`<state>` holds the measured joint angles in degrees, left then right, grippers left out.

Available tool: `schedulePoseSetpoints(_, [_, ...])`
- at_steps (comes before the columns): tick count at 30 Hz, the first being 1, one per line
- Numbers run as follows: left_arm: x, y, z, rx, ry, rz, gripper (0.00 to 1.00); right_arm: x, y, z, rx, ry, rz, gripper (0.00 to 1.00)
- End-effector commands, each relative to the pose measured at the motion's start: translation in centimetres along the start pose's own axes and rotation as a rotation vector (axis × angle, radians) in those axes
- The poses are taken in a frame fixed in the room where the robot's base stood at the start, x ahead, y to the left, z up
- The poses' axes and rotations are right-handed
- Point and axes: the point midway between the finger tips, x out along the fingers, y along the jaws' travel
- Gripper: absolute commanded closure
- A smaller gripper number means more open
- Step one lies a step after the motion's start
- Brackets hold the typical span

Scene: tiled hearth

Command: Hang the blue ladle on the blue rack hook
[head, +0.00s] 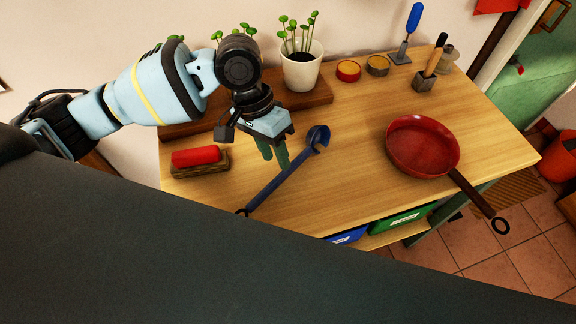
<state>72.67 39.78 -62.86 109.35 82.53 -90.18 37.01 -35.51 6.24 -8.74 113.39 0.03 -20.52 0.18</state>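The blue ladle (281,178) lies slantwise on the wooden worktop, its bowl at the upper right and its handle's ringed end at the lower left, partly hidden by a dark part in front. My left gripper (275,158) points down just above the ladle's handle, below the bowl. Its two green fingers are apart with a gap between them, and nothing shows between them. Whether the fingertips touch the handle I cannot tell. No blue rack or hook shows in this view. My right gripper is not in view.
A red pan (423,146) sits at the right, its handle over the front edge. A red-topped brush (196,157) lies left of the ladle. A white plant pot (302,70) and small tins (348,71) stand behind. The worktop between ladle and pan is clear.

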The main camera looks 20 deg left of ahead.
Motion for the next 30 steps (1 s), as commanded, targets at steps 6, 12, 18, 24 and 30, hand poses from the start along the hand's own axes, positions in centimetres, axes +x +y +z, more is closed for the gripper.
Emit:
schedulePoseSetpoints(6, [0.9,0.0,0.0,0.0,0.0,0.001,0.64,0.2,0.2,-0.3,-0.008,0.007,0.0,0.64])
schedulePoseSetpoints(12, [3.3,-0.5,0.2,-0.002,-0.004,0.001,0.64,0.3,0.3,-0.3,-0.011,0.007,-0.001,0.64])
schedulePoseSetpoints(18, [5.6,-0.6,0.2,0.0,-0.001,0.001,0.64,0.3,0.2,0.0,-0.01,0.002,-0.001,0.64])
schedulePoseSetpoints(24, [5.9,-0.6,0.2,0.001,0.002,0.0,0.64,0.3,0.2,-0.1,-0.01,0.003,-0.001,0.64])
schedulePoseSetpoints(30, [5.9,-0.6,0.2,0.001,0.001,0.0,0.77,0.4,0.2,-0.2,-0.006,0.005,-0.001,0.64])
